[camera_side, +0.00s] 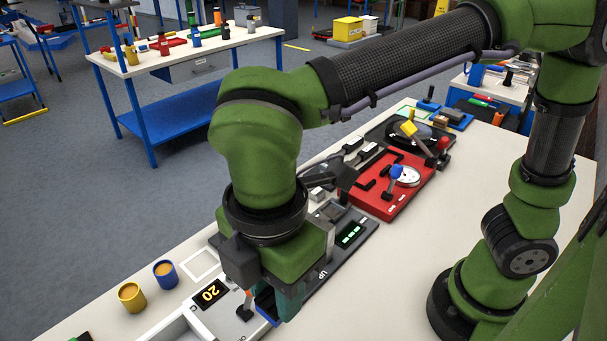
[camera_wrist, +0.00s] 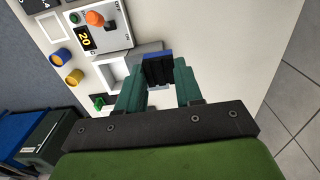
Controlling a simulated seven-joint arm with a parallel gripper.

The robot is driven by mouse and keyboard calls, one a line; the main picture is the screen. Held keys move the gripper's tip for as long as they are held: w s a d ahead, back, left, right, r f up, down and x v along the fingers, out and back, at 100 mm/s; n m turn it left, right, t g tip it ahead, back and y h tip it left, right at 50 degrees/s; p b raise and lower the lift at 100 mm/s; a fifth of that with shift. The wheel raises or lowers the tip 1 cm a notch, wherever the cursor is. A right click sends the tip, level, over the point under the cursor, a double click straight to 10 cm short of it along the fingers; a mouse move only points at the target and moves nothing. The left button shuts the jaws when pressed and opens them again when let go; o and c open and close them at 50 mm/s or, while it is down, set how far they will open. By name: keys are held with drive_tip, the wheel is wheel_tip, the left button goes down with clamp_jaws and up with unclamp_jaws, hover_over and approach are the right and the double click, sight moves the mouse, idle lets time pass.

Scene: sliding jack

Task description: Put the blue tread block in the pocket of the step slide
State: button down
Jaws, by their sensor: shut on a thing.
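The blue tread block (camera_wrist: 158,69), with a dark ribbed face and a blue edge, is between the teal fingers of my gripper (camera_wrist: 158,84) in the wrist view. My gripper is shut on it. In the side view my gripper (camera_side: 278,302) is low at the front of the bench, and only a little blue of the block (camera_side: 265,306) shows beside a finger. A pale framed recess (camera_wrist: 102,76), apparently the pocket of the step slide, lies just left of the block in the wrist view. The block appears apart from it; its height is unclear.
A white unit with a display reading 20 (camera_side: 211,293) and an orange-topped lever stands close to my gripper. Yellow (camera_side: 131,297) and blue (camera_side: 165,274) cups stand left of it. A dark "UP" panel (camera_side: 350,237) and a red unit (camera_side: 390,200) lie behind.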

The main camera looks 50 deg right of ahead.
wheel_tip(320, 180, down, 22)
drive_tip(key=shift+w+d+r, duration=0.1)
drive_tip(key=shift+r, duration=0.15)
drive_tip(key=shift+f, duration=0.1)
idle(0.3)
drive_tip(key=c, duration=0.7)
unclamp_jaws()
drive_tip(key=shift+c, duration=0.2)
